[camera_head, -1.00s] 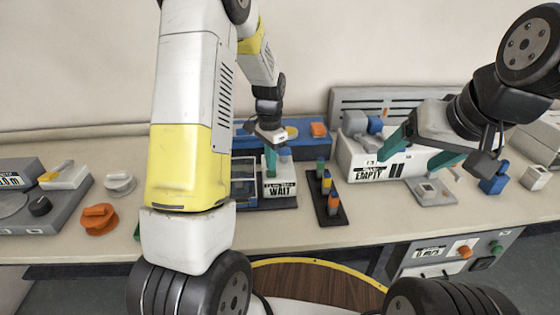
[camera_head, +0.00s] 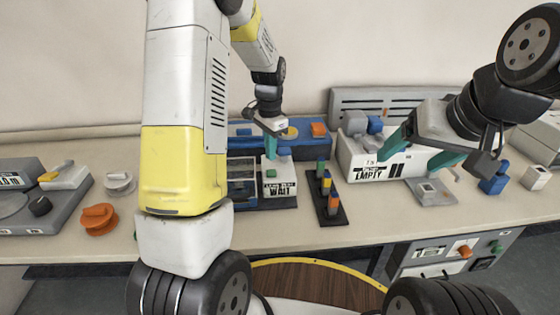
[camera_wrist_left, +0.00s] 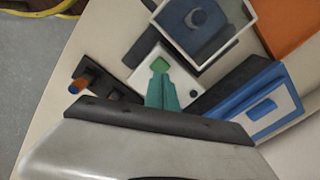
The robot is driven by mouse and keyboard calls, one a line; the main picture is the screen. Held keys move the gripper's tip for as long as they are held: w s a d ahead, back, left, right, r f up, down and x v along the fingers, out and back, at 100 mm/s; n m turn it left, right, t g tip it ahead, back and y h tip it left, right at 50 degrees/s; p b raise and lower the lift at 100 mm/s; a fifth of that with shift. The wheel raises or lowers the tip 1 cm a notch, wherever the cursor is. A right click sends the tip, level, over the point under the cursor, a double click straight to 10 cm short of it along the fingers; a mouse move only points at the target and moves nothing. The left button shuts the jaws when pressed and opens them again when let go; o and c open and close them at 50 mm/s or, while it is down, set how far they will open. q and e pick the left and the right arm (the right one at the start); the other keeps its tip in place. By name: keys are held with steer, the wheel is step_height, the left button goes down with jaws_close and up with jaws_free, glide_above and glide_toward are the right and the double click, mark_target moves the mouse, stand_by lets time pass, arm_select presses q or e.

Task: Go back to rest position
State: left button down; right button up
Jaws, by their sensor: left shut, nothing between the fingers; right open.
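My left gripper (camera_head: 270,148) has teal fingers closed together, with nothing visible between them. It is just above the small white box with a WAIT label (camera_head: 280,188). In the left wrist view its closed fingers (camera_wrist_left: 161,88) are over the white box top, near a green button (camera_wrist_left: 160,65). I cannot tell whether they touch it.
A black rack with coloured pieces (camera_head: 343,213) stands right of the WAIT box. A blue-framed unit (camera_head: 240,170) sits left of it. An orange knob-like part (camera_head: 98,219) and a grey machine (camera_head: 62,215) are at the left. The front table strip is mostly clear.

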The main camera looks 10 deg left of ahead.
arm_select(q)
steer(key=s+r+n+t+h, duration=0.1)
steer(key=s+r+n+t, duration=0.25)
steer(key=s+r, duration=0.95)
steer(key=s+d+r+n+t, duration=0.1)
steer(key=s+r+n, duration=0.1)
steer(key=s, duration=0.3)
steer(key=s+d+r+n+t+h, duration=0.1)
steer(key=s+r+n, duration=0.1)
steer(key=s+r, duration=0.2)
steer(key=shift+s+n+t, duration=0.35)
steer(key=shift+s, duration=0.8)
